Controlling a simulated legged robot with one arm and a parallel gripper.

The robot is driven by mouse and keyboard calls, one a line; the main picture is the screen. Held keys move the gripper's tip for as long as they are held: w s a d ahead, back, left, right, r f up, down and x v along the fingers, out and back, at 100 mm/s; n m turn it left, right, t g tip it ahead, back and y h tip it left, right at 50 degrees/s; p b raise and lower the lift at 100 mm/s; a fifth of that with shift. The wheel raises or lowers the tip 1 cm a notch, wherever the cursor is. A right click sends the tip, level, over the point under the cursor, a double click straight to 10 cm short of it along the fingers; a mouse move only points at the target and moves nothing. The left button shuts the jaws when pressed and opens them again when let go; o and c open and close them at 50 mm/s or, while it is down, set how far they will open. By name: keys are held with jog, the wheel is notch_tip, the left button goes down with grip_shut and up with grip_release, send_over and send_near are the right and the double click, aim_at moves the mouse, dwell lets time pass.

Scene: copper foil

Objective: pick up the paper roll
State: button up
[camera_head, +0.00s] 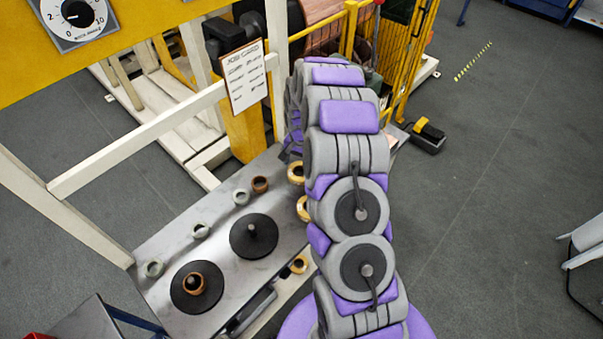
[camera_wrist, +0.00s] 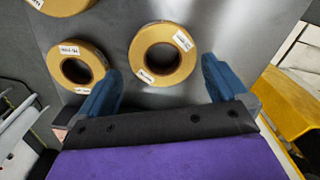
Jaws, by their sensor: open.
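In the wrist view, a tan ring-shaped roll (camera_wrist: 138,52) with white labels lies flat on the grey metal surface, roughly between and beyond the fingertips of my gripper (camera_wrist: 160,67). A second tan roll (camera_wrist: 53,64) lies to its left, outside the left finger. A third tan roll (camera_wrist: 62,5) is cut off at the top left. The labels are too small to read, so I cannot tell which one is the paper roll. My gripper is open, with nothing between its blue fingers. In the head view, my arm hides the gripper, and tan rolls (camera_head: 303,209) show beside the arm.
The metal bench (camera_head: 190,239) also carries grey and brown rolls (camera_head: 260,184) and two black discs (camera_head: 254,236). A white and yellow frame stands behind it, with a job card (camera_head: 243,76). Open grey floor (camera_head: 480,220) lies to the right.

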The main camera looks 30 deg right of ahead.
aim_at(299, 170)
jog(key=f, duration=0.4)
jog(key=shift+a+b, duration=0.25)
jog(key=shift+b, duration=0.05)
jog(key=shift+a, duration=0.35)
jog(key=shift+d, duration=0.5)
jog(key=c, duration=0.6)
jog(key=shift+c, duration=0.8)
jog(key=shift+a, duration=0.2)
jog(key=shift+c, duration=0.2)
jog(key=shift+a+r, duration=0.1)
jog(key=shift+r, duration=0.05)
